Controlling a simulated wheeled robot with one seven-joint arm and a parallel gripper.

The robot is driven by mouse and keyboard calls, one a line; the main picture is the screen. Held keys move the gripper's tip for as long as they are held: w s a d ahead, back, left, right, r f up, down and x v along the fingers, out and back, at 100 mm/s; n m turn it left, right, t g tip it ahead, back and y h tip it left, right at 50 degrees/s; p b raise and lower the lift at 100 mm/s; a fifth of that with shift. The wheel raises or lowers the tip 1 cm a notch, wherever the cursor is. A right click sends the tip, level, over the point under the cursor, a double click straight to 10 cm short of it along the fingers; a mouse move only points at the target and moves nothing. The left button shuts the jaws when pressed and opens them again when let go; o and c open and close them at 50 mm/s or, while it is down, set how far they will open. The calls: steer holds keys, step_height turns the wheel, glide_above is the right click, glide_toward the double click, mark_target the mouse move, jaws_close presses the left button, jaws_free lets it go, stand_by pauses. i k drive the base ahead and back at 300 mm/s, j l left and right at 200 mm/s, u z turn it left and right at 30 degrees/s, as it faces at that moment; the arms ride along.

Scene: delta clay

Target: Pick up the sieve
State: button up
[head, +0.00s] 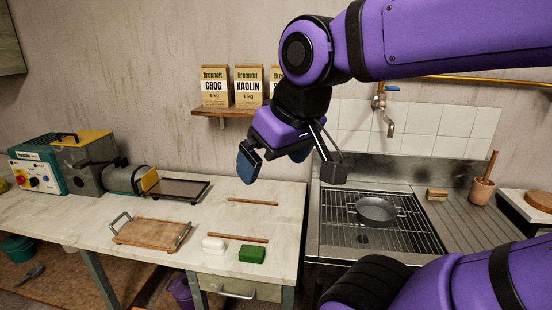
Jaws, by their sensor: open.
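The sieve (376,211) looks like a shallow round grey pan with a raised rim. It rests on the metal grate over the sink, right of centre in the head view. The surface inside it is too small to tell in detail. My gripper (290,171) is open and empty, with its fingers spread wide. It hangs in the air up and to the left of the sieve in the picture, apart from it. Nothing covers the sieve.
A tap (386,115) juts from the wall behind. A brush (437,194) and a mortar with pestle (482,190) stand on the drainboard. A wooden tray (150,234), sticks and white and green blocks lie on the left worktop.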

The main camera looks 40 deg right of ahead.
mark_target(373, 212)
steer(key=z, duration=0.45)
steer(key=l+z, duration=0.1)
steer(key=z, duration=0.75)
steer(key=i+z, duration=0.1)
steer(key=z, duration=0.35)
steer(key=i+j+z, duration=0.2)
steer(key=j+z, duration=0.15)
steer(key=j, duration=0.15)
